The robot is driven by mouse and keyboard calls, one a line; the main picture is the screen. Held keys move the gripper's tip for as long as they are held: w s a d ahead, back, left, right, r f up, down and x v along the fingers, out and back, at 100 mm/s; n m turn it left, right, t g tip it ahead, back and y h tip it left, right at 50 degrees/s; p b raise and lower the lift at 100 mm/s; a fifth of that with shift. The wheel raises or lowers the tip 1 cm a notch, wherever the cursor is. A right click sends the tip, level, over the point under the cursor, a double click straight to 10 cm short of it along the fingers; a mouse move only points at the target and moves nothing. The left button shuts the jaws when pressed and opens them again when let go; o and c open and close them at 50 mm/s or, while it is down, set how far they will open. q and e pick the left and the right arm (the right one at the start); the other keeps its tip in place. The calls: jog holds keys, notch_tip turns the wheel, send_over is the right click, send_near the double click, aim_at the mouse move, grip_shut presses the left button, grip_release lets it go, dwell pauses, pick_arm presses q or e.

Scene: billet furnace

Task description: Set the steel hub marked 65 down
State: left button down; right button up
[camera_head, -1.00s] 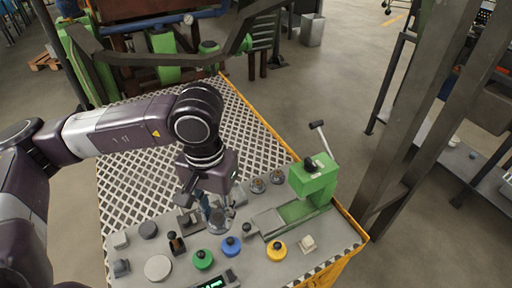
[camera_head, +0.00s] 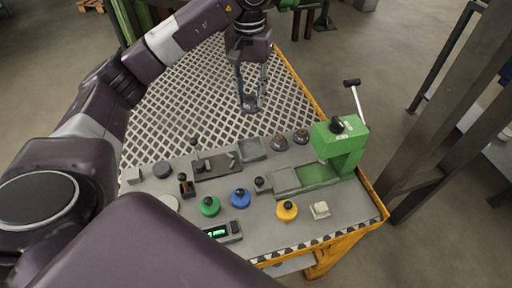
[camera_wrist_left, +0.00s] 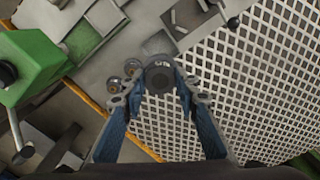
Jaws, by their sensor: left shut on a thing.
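My left gripper (camera_head: 250,104) points down over the perforated mesh part of the table (camera_head: 190,105). It is shut on a small grey round steel hub (camera_head: 249,109). My right gripper is not in view.
Two round metal parts (camera_head: 279,143) (camera_head: 301,137) stand near the worktop's back edge, right of a square grey block (camera_head: 252,149). A green press (camera_head: 340,145) with a lever stands at the right. Coloured knobs (camera_head: 240,198) and a display (camera_head: 222,232) line the front. The mesh is largely clear.

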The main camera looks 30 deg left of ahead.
pick_arm(q)
notch_tip(320, 180, down, 13)
jog(key=shift+s+f+p, duration=0.1)
jog(key=shift+s+p, duration=0.05)
jog(key=shift+p, duration=0.45)
notch_tip(320, 180, down, 5)
jog(key=shift+p, duration=0.4)
jog(key=shift+f, duration=0.1)
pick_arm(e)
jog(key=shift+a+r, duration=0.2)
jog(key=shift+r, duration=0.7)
pick_arm(q)
jog(key=shift+f, duration=0.1)
jog(key=c, duration=1.5)
grip_release()
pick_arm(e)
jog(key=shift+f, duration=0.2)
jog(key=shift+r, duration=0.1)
